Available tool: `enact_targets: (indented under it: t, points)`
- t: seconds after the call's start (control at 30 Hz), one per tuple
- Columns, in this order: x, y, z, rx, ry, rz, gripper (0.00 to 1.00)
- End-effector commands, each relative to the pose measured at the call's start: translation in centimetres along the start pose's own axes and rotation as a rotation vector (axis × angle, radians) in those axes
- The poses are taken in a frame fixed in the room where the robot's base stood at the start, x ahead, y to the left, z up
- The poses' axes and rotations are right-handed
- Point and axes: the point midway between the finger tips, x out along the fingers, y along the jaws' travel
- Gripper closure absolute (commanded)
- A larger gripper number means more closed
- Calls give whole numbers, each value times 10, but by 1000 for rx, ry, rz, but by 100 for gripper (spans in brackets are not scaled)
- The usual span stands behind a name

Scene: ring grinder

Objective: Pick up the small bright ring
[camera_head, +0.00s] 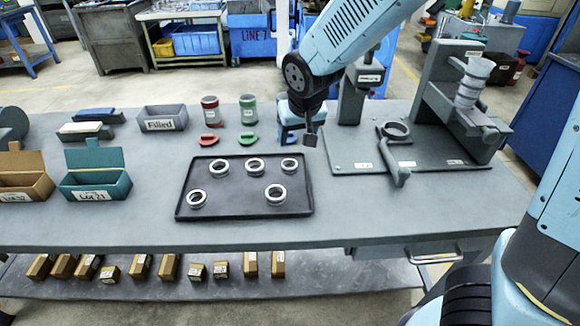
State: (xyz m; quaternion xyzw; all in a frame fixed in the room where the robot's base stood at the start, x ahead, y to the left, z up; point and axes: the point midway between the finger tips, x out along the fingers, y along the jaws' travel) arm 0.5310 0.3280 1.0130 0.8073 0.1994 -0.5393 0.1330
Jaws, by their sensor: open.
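A dark tray (235,208) on the workbench holds several metal rings lying flat and apart. Three are in the back row: a left ring (219,174), a middle ring (254,172) and a right ring (289,172). In front lie a front-left ring (196,205) and a front-right ring (275,202). The front-left and back-right rings look smaller, but I cannot tell for sure which is the small bright one. My gripper (298,138) is open and empty, pointing down just behind the tray's back right corner, above the bench.
A fixture stand (452,150) with a ring-shaped part fills the bench's right side. Red (210,110) and green (248,110) containers stand behind the tray. A grey bin (160,125) labelled "Filled" and a teal box (95,186) stand left. Bare bench surrounds the tray's left side.

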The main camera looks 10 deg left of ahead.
Motion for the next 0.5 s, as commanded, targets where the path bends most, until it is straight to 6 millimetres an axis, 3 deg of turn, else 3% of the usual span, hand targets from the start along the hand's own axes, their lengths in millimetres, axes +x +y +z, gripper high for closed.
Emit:
enact_targets:
  t: [0.5]
  points:
    - [67,1,1,2,-2,3,38]
